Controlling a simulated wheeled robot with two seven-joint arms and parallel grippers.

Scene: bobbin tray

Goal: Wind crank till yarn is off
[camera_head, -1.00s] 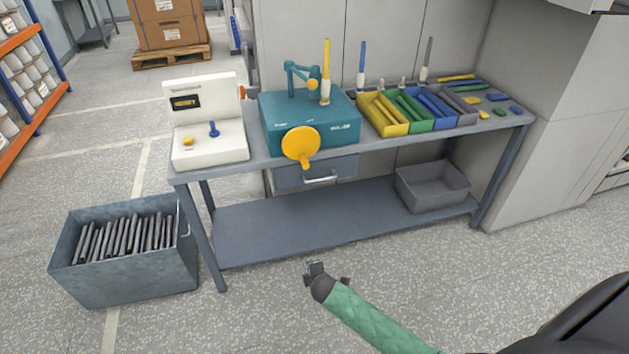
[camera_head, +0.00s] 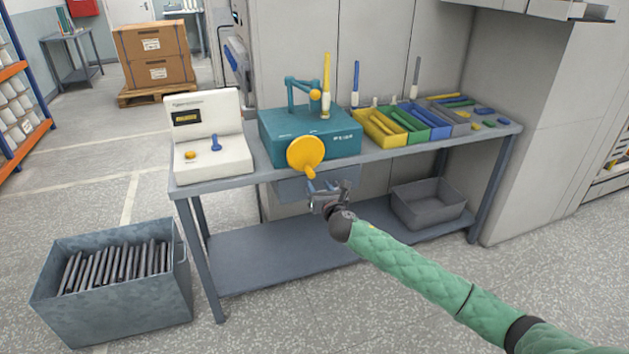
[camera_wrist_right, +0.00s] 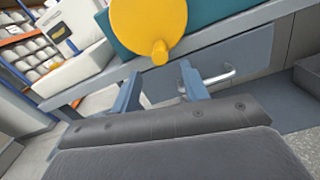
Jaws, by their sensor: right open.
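The yellow crank disc (camera_head: 305,153) is on the front of the teal winder box (camera_head: 338,142), with its knob (camera_head: 311,174) at the lower edge. A bobbin with yellow yarn (camera_head: 326,84) stands upright on the box beside a teal guide arm (camera_head: 301,92). My right gripper (camera_head: 324,187) is open and empty, just below and in front of the knob. In the right wrist view the open fingers (camera_wrist_right: 160,88) point toward the crank knob (camera_wrist_right: 160,52), which is apart from them. My left gripper is not in view.
A drawer with a handle (camera_wrist_right: 208,78) is behind the fingers, under the bench top (camera_head: 218,180). A cream device (camera_head: 208,158) stands left. Coloured trays (camera_head: 383,137) are right. A metal bin of dark rods (camera_head: 112,322) is on the floor. A grey bin (camera_head: 428,214) sits on the shelf.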

